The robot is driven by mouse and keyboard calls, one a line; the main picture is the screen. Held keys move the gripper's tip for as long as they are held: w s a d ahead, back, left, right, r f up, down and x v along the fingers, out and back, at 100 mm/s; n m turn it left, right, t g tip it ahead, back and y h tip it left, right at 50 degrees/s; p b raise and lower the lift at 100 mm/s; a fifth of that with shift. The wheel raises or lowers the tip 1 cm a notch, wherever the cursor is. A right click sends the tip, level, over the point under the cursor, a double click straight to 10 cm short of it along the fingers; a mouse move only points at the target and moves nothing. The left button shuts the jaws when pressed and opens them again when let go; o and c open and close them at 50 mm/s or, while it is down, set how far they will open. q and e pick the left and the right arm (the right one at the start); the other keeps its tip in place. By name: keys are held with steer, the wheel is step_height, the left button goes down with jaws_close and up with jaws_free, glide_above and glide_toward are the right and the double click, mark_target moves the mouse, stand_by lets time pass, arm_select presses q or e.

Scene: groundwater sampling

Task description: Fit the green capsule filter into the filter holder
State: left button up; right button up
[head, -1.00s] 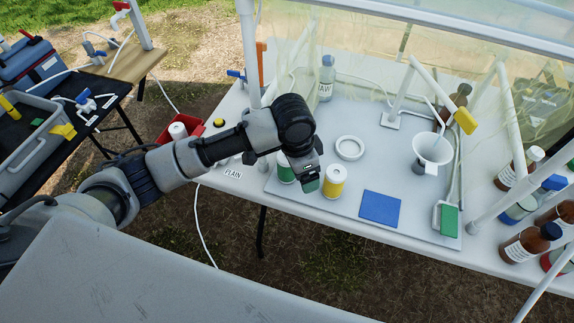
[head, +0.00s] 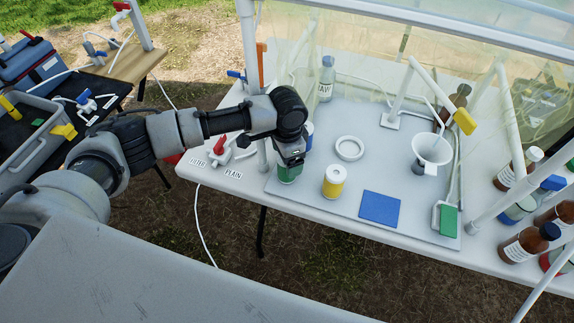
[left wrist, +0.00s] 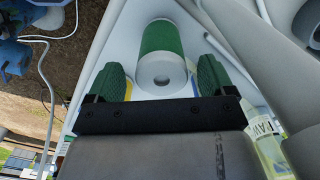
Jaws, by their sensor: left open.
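The green capsule filter (head: 288,174) stands on the pale board at its left front, partly hidden under my left gripper (head: 291,158). In the left wrist view, the capsule (left wrist: 162,40) has a green band and a white end with a small round centre. My left gripper's green-padded fingers (left wrist: 160,80) are apart, one on each side of the capsule's near white end; I see no clear contact. The filter holder cannot be told for sure; a red-handled valve (head: 221,147) stands behind a label reading FILTER. My right gripper is not in view.
A yellow-banded cylinder (head: 334,181) stands close right of the capsule, and a blue-banded one is partly hidden behind my gripper. A white ring (head: 349,148), blue pad (head: 380,208) and white funnel (head: 432,150) are farther right. An upright pole (head: 250,45) stands behind my arm.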

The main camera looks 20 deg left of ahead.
arm_select(q)
step_height(320, 180, down, 3)
steer(key=shift+w+f, duration=0.1)
steer(key=shift+f, duration=0.05)
steer(key=shift+c, duration=0.3)
steer(key=c, duration=1)
steer(key=shift+o, duration=0.2)
